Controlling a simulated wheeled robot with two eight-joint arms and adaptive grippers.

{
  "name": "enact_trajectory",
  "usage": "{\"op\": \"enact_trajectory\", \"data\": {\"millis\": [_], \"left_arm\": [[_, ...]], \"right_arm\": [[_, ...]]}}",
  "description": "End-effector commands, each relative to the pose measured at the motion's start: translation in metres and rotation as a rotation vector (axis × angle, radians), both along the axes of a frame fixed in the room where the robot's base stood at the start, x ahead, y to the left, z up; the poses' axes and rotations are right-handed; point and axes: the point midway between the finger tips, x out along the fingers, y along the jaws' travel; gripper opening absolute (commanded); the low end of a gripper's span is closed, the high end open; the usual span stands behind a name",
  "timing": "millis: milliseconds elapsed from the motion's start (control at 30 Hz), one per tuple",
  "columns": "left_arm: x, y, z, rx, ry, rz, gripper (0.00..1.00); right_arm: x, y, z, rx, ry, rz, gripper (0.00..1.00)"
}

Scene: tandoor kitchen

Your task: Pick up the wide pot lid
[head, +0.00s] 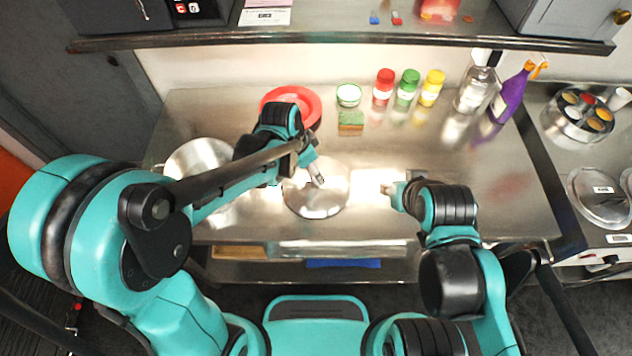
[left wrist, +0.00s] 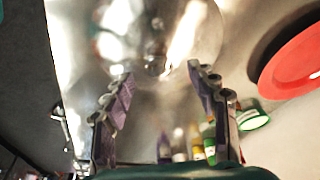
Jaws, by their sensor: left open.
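A wide, shiny metal lid (head: 325,203) lies on the steel counter, near its front edge in the head view. My left gripper (head: 317,178) is over the lid, and its arm covers part of the lid's left side. In the left wrist view the lid (left wrist: 190,30) fills the top middle, beyond the fingertips. My left gripper (left wrist: 160,72) is open there, with nothing visibly clamped between its fingers. Whether the fingers touch the lid is unclear. My right gripper (head: 388,190) is right of the lid, apart from it; its finger opening is too small to tell.
A metal pot (head: 190,157) stands left of the lid, partly behind my left arm. A red plate (head: 313,108), green sponge (head: 351,121) and several capped jars (head: 407,88) stand at the back. A purple spray bottle (head: 512,92) stands back right. The counter's right middle is clear.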

Motion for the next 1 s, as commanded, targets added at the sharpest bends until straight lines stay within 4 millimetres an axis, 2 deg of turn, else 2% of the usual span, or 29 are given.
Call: {"op": "enact_trajectory", "data": {"millis": [33,200,500,567,733,1000], "left_arm": [[0.001,-0.003,-0.011,0.0,0.0,-0.001,0.58],[0.004,-0.009,-0.033,0.0,-0.001,0.001,0.58],[0.005,-0.01,-0.037,0.0,0.0,0.002,0.58],[0.005,-0.01,-0.037,0.0,0.0,0.002,0.45],[0.005,-0.01,-0.037,-0.001,-0.001,0.002,0.0],[0.005,-0.01,-0.036,-0.001,-0.001,0.002,0.0]], "right_arm": [[0.0,0.0,-0.006,0.0,0.0,0.0,0.34],[0.0,0.0,-0.013,0.0,0.0,0.0,0.34],[0.0,0.0,-0.013,0.0,0.0,0.0,0.34],[0.0,0.0,-0.013,0.0,0.0,0.0,0.34],[0.0,0.0,-0.013,0.0,0.0,0.0,0.34],[0.0,0.0,-0.013,0.0,0.0,0.0,0.34]]}}
